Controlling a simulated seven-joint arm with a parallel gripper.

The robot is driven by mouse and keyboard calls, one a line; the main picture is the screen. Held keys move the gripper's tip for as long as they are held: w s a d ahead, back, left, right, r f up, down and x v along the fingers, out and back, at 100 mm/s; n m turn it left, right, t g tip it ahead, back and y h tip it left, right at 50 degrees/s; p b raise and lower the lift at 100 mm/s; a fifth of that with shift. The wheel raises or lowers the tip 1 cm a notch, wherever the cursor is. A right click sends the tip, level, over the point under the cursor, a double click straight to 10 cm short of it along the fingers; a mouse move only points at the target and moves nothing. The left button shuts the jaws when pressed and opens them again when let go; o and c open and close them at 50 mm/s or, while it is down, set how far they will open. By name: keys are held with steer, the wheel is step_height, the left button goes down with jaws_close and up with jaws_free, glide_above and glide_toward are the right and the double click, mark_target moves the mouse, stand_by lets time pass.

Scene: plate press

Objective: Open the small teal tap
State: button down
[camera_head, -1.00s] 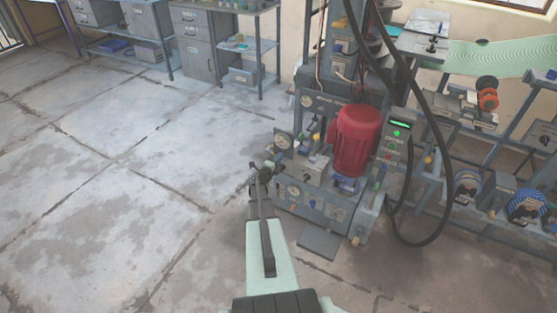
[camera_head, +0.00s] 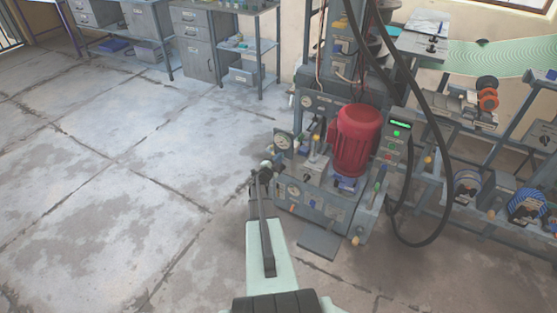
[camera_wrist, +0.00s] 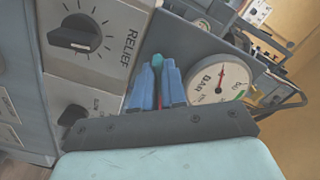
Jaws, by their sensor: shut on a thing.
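The small teal tap (camera_wrist: 157,61) shows in the wrist view as a rounded teal tip between my two blue fingers, beside the pressure gauge. My gripper (camera_wrist: 158,78) is shut on it; the fingers hide most of its body, and how far it is turned cannot be told. In the head view, my gripper (camera_head: 265,168) is at the left front corner of the press (camera_head: 318,190). The tap cannot be made out there.
A round BAR gauge (camera_wrist: 219,82) stands close right of my fingers. A black RELIEF knob (camera_wrist: 82,36) and another dark knob (camera_wrist: 72,115) are at left. A red motor (camera_head: 357,140) sits on the press. Open floor (camera_head: 120,190) lies to the left.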

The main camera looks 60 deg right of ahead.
steer(key=n, duration=1.1)
stand_by(0.6)
steer(key=c, duration=1.2)
jaws_free()
steer(key=a, duration=1.3)
steer(key=shift+a, duration=0.4)
